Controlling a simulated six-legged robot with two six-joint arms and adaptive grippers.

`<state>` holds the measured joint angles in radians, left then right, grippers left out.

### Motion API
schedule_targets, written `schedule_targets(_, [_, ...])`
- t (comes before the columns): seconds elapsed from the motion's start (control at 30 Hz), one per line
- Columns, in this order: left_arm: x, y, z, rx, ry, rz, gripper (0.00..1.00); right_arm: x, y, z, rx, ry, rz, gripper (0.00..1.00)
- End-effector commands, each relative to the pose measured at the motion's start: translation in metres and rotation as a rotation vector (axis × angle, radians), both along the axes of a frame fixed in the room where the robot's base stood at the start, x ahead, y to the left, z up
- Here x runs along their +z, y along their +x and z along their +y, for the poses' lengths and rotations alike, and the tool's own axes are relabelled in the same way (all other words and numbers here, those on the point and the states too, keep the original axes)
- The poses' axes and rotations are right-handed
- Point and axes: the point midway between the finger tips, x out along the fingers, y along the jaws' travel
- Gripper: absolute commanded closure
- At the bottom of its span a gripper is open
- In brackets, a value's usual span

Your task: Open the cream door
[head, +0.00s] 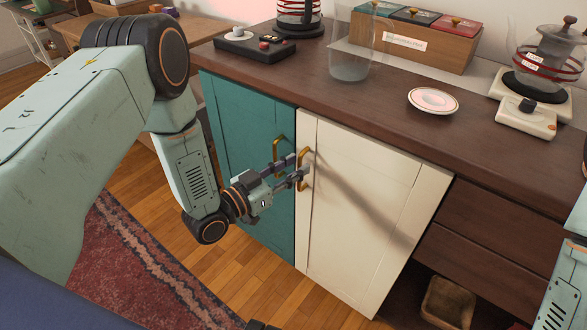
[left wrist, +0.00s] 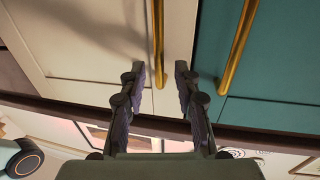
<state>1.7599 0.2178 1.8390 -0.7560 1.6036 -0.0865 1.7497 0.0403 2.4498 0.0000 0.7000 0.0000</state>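The cream door (head: 350,215) is shut, flush in the cabinet front, to the right of the teal door. Its brass handle (head: 302,184) is a vertical bar near its left edge. My left gripper (head: 298,168) is open at that handle, with its fingers pointing at the door. In the left wrist view, which looks upside down, the cream door (left wrist: 95,35) is on the left. There its handle (left wrist: 158,35) runs between the two spread fingers of my left gripper (left wrist: 160,70). I cannot tell whether the fingers touch it. My right gripper is out of view.
The teal door (head: 235,125) has its own brass handle (head: 279,147) close to my left gripper. Wooden floor (head: 250,285) is open before the doors.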

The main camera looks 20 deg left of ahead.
Motion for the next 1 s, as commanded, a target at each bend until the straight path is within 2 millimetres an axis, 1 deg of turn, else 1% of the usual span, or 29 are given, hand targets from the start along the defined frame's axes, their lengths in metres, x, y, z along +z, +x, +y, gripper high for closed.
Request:
schedule_targets(0.1, [0.0005, 0.005, -0.0035, -0.002, 0.0, -0.001, 0.68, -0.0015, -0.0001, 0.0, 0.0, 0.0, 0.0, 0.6])
schedule_targets(0.33, [0.0009, 0.0067, -0.0028, -0.002, 0.0, -0.001, 0.68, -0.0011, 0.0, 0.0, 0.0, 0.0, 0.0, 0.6])
schedule_targets(0.7, [0.0006, 0.0076, -0.0012, -0.003, 0.0, 0.0, 0.99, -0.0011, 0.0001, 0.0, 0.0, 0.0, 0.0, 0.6])
schedule_targets(1.0, [0.0005, 0.0074, -0.0015, -0.003, 0.0, 0.0, 1.0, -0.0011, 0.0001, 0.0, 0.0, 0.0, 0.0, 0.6])
